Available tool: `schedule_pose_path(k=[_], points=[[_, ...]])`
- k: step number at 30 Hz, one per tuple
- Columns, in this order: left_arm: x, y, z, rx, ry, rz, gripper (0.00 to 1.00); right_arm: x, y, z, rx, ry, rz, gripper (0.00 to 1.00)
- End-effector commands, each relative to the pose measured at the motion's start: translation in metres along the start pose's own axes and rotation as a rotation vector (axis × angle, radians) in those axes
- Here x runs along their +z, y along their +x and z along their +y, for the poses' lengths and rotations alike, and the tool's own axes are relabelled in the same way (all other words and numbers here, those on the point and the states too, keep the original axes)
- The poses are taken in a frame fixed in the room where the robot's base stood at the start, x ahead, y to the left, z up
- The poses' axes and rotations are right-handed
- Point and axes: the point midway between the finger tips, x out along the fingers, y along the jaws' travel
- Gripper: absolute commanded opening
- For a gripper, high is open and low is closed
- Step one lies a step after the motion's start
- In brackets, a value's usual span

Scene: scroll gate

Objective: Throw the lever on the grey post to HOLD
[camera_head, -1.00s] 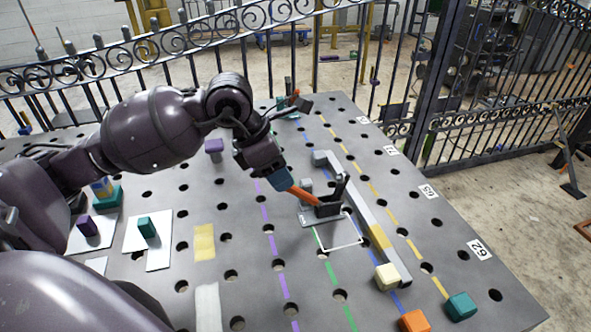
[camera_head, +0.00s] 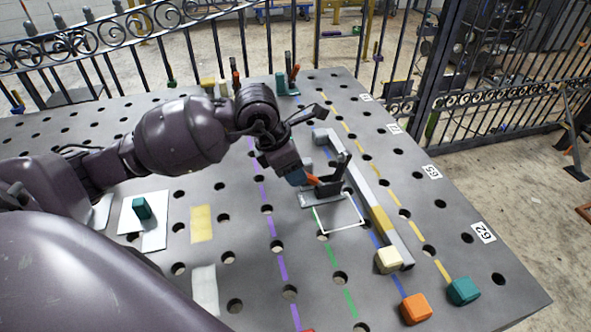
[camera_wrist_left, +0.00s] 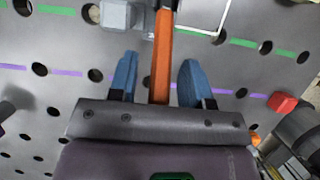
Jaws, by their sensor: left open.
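The lever has an orange handle (camera_head: 314,181) and a dark bracket (camera_head: 338,180) on a grey base plate (camera_head: 316,200), right of centre in the head view. The handle leans left toward my left gripper (camera_head: 302,178). In the left wrist view, the orange handle (camera_wrist_left: 162,60) runs between the two blue fingertips of my left gripper (camera_wrist_left: 158,75). The fingers are open, with a gap on each side of the handle. A light grey block (camera_wrist_left: 117,14) shows beside the handle. Any HOLD marking is too small to read. My right gripper is not seen.
A long grey bar (camera_head: 362,190) lies just right of the lever. Cream (camera_head: 388,260), orange (camera_head: 416,308) and teal (camera_head: 464,291) blocks sit near the front right. Another lever with a teal post (camera_head: 281,85) stands at the back edge. An iron fence (camera_head: 330,45) lies beyond the table.

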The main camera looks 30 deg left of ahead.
Motion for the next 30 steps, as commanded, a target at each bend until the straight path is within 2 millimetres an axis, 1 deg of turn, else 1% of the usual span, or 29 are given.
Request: schedule_pose_path(k=[1,4,12,13,14,21,22,30], points=[[-0.0001,0.0041,-0.0002,-0.001,-0.001,0.000,0.45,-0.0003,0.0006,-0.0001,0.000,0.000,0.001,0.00],[0.0001,0.0076,-0.0005,-0.001,0.000,0.000,0.45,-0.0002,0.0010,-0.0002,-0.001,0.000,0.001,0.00],[0.0001,0.0083,-0.0004,0.000,0.001,-0.001,0.45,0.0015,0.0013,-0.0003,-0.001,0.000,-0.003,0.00],[0.0001,0.0083,-0.0004,0.000,0.001,-0.001,0.43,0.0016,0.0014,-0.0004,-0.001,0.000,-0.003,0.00],[0.0001,0.0083,-0.0004,0.000,0.001,-0.001,0.39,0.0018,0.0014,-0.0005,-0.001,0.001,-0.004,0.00],[0.0001,0.0081,-0.0003,0.000,0.001,-0.001,0.02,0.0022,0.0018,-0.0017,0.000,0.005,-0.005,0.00],[0.0001,0.0081,-0.0003,0.000,0.001,-0.001,0.00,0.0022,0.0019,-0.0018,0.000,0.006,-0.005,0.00],[0.0008,0.0076,-0.0002,0.001,0.001,0.004,0.00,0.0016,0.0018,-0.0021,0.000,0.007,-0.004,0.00]])
